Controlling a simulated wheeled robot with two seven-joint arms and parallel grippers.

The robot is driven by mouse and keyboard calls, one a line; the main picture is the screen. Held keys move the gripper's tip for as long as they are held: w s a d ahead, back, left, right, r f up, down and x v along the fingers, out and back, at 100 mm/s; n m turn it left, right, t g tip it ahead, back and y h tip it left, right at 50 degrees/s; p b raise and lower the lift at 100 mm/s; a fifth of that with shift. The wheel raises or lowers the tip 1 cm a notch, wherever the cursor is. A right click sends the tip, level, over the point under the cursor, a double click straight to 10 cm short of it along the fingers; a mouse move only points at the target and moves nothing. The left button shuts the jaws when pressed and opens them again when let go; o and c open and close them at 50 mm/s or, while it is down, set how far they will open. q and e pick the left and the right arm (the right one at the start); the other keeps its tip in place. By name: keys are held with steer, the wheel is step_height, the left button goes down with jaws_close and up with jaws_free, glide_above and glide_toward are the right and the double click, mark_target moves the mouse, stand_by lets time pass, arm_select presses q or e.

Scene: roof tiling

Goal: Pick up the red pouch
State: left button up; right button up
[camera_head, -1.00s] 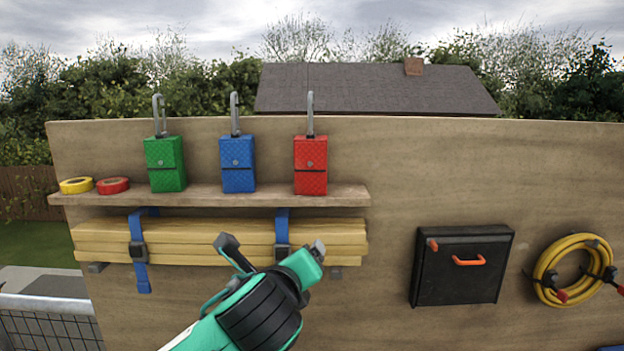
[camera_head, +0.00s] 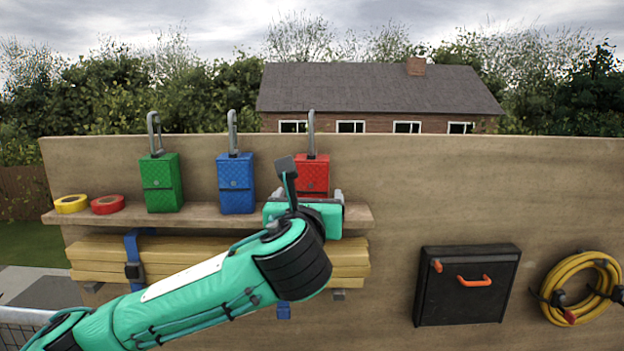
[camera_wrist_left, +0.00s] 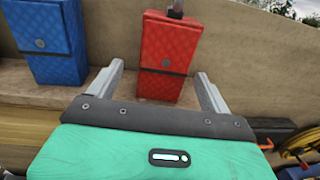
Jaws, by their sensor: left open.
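The red pouch (camera_head: 313,174) stands upright on the wooden shelf, with a grey hook-shaped loop on top. Its lower part is hidden behind my left gripper in the head view. My left gripper (camera_head: 308,196) is in front of the pouch. In the left wrist view the red pouch (camera_wrist_left: 166,58) stands ahead, between the lines of the two fingers of my open left gripper (camera_wrist_left: 160,82). The jaws are empty, and whether the fingertips reach the pouch's sides I cannot tell. My right gripper is not in view.
A blue pouch (camera_head: 236,184) and a green pouch (camera_head: 161,184) stand to the left on the shelf (camera_head: 215,217). Yellow tape (camera_head: 71,204) and red tape (camera_head: 108,204) lie further left. Strapped timber (camera_head: 100,256) sits below. A black box (camera_head: 467,287) and coiled yellow hose (camera_head: 577,288) hang right.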

arm_select(q)
steer(key=shift+w+d, duration=0.1)
steer(key=shift+w, duration=0.55)
steer(key=shift+w+r+p, duration=0.2)
steer(key=shift+w+p, duration=0.35)
steer(key=shift+p, duration=0.2)
steer(key=w, duration=0.1)
steer(key=w+p, duration=0.2)
steer(key=shift+d, duration=0.25)
steer(key=shift+w+d+f, duration=0.1)
steer(key=shift+w+f, duration=0.1)
steer(key=shift+w, duration=0.35)
steer(key=c, duration=1.2)
steer(key=shift+r, duration=0.1)
steer(key=shift+c, duration=0.7)
